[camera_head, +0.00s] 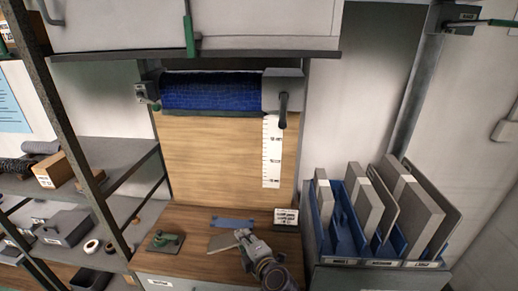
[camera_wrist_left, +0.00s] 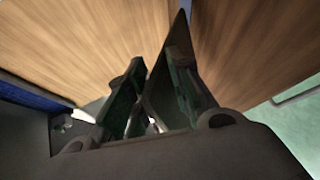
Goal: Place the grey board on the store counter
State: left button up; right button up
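The store counter (camera_head: 185,222) is a wood-topped bench below a wood back panel. My left gripper (camera_head: 241,236) is low over its middle, pointing away from me. A thin grey board (camera_head: 223,241) shows at its fingertips, just above or on the counter; I cannot tell if it touches. In the left wrist view, the fingers of the left gripper (camera_wrist_left: 155,95) are on both sides of a dark thin plate (camera_wrist_left: 160,95), which looks like the board seen nearly edge-on. The arm hides part of the board. My right gripper is not in view.
A blue rack (camera_head: 325,222) with several grey boards stands at the right. A blue roll (camera_head: 211,92) hangs above. Shelves (camera_head: 110,160) stand at the left.

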pick_arm(q)
jog(key=shift+w+d+f+b, duration=0.15)
jog(key=shift+w+d+f, duration=0.15)
jog(key=shift+f, duration=0.65)
jog(key=shift+w+d+f+b, duration=0.2)
jog(key=shift+w+f, duration=0.15)
jog(key=shift+f, duration=0.6)
jog(key=shift+w+d+f+b, duration=0.2)
jog(key=shift+w+f, duration=0.15)
jog(key=shift+f, duration=0.6)
jog(key=shift+s+d, duration=0.1)
